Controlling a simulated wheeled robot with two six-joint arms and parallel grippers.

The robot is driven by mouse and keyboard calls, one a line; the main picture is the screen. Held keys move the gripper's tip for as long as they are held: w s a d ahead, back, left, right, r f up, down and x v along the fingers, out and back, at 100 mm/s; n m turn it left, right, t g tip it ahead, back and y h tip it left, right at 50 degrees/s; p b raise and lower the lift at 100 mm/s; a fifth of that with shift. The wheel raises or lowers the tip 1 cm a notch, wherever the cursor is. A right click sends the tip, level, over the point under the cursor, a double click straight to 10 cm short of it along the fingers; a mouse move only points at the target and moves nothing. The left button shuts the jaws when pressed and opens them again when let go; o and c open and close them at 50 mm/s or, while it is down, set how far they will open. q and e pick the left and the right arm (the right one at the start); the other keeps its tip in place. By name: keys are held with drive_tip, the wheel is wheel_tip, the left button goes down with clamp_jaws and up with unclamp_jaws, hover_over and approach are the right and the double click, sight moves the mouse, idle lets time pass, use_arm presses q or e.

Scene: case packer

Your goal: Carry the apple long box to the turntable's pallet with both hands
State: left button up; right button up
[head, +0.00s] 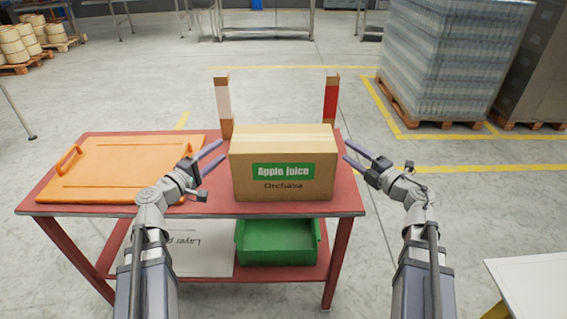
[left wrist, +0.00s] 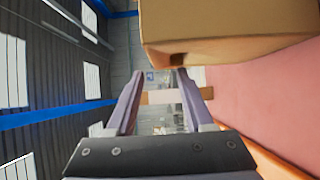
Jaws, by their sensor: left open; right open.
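The apple long box (head: 283,188) is a brown carton with a green "Apple juice" label. It stands upright on the red table (head: 215,208), near the front edge. My left gripper (head: 215,156) is open at the box's left side, with a small gap to it. My right gripper (head: 352,154) is open at the box's right side, also apart from it. In the left wrist view, the box (left wrist: 235,25) is at the top right, beyond the open fingers, with nothing between them. The turntable and its pallet cannot be made out.
An orange board (head: 118,168) lies on the table's left part. Two upright posts, one whitish (head: 224,105) and one red (head: 331,100), stand behind the box. A green bin (head: 278,243) sits on the lower shelf. A wrapped pallet stack (head: 450,60) stands at the back right.

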sight(232, 142)
use_arm(q)
drive_tip(key=x, duration=0.7)
use_arm(e)
drive_tip(key=x, duration=0.7)
use_arm(q)
clamp_jaws()
use_arm(e)
clamp_jaws()
idle(0.5)
